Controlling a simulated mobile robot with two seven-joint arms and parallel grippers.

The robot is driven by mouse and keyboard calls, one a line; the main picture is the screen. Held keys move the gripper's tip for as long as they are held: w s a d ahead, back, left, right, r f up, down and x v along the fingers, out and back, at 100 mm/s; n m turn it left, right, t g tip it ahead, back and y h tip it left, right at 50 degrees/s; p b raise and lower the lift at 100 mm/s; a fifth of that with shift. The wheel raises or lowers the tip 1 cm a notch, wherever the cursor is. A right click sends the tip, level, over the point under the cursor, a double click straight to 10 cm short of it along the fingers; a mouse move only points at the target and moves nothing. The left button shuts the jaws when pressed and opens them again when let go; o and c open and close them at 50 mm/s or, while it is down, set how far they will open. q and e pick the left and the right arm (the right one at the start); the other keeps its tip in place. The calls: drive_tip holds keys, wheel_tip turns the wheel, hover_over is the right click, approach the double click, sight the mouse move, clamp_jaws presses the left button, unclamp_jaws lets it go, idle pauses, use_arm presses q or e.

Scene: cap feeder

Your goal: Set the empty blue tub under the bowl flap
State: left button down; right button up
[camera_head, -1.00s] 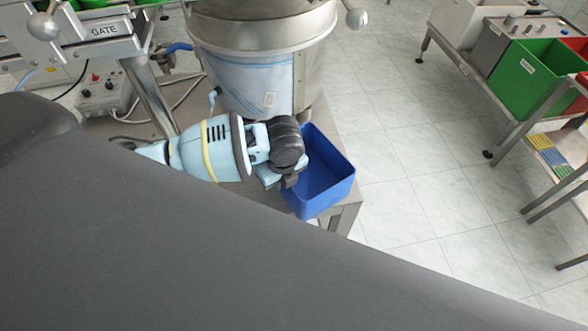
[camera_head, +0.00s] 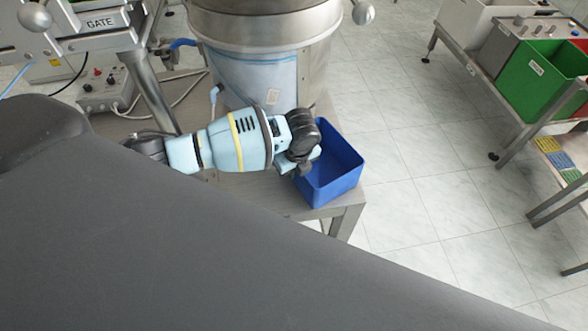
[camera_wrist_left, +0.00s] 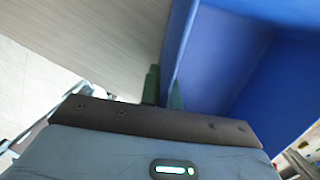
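The blue tub (camera_head: 345,182) is upright at the right front corner of the steel table, and its visible inside looks empty. My left gripper (camera_head: 300,165) reaches its left wall from the left. In the left wrist view, the fingers (camera_wrist_left: 163,92) stand close together on either side of the wall of the tub (camera_wrist_left: 205,60), shut on it. The steel bowl (camera_head: 265,32) stands behind the tub. I cannot make out its flap. Whether the tub rests on the table or is slightly lifted is unclear. My right gripper is not in view.
The table (camera_head: 240,188) has bare surface left of the tub. A GATE unit (camera_head: 95,25) and a control box with knobs (camera_head: 107,90) are at the back left. A rack with a green bin (camera_head: 540,80) stands at the right, across open tiled floor.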

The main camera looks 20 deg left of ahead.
use_arm(q)
drive_tip(key=shift+f, duration=0.1)
drive_tip(key=c, duration=1.6)
unclamp_jaws()
drive_tip(key=shift+c, duration=0.2)
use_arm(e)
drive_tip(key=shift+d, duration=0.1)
